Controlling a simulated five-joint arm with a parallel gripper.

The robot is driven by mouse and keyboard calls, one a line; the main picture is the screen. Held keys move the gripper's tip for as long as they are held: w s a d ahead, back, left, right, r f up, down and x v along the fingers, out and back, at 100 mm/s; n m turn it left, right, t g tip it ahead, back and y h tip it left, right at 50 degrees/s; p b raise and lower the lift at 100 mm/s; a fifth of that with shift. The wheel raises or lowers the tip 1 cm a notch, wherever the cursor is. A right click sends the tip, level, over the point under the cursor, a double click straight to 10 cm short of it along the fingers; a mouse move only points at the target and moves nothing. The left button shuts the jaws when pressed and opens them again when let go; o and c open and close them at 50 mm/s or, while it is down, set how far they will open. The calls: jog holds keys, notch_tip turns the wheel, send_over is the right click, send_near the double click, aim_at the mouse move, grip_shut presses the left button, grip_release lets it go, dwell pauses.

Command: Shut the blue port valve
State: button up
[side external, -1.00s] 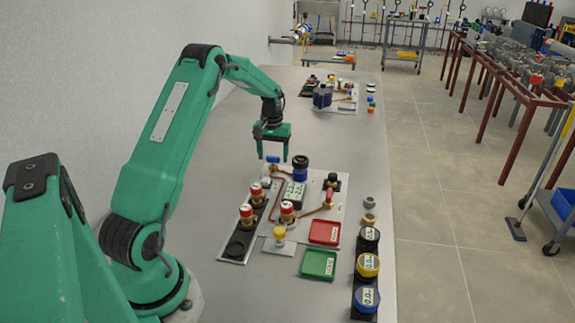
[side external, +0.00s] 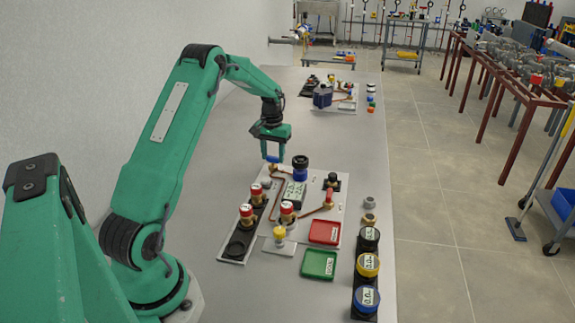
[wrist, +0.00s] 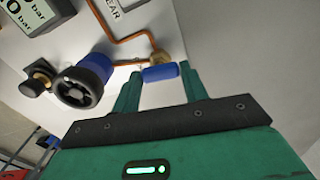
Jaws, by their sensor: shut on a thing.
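The blue port valve is a small brass valve with a blue handle (side external: 272,159) at the far left corner of the near white panel. In the wrist view its blue handle (wrist: 160,73) lies crosswise, with the brass body just behind it at the end of a copper pipe. My gripper (side external: 273,157) points down over it, its fingers on either side of the handle and shut on it. The wrist view also shows both fingers around the handle, which hides part of the brass body.
A blue knob with a black top (side external: 301,166) stands close to the right of the valve. A pressure display (side external: 293,194), red-capped posts (side external: 246,212), a red tray (side external: 324,232) and a green tray (side external: 319,264) sit nearer.

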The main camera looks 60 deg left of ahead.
aim_at(273, 157)
jog(key=m, duration=0.4)
jog(key=shift+r, duration=0.1)
jog(key=m, duration=0.4)
jog(key=shift+m, duration=0.4)
jog(key=m, duration=0.3)
jog(key=shift+m, duration=0.3)
jog(key=m, duration=0.4)
jog(key=shift+w, duration=0.1)
jog(key=o, duration=1)
jog(key=shift+r, duration=0.1)
jog(key=shift+r, duration=3.85)
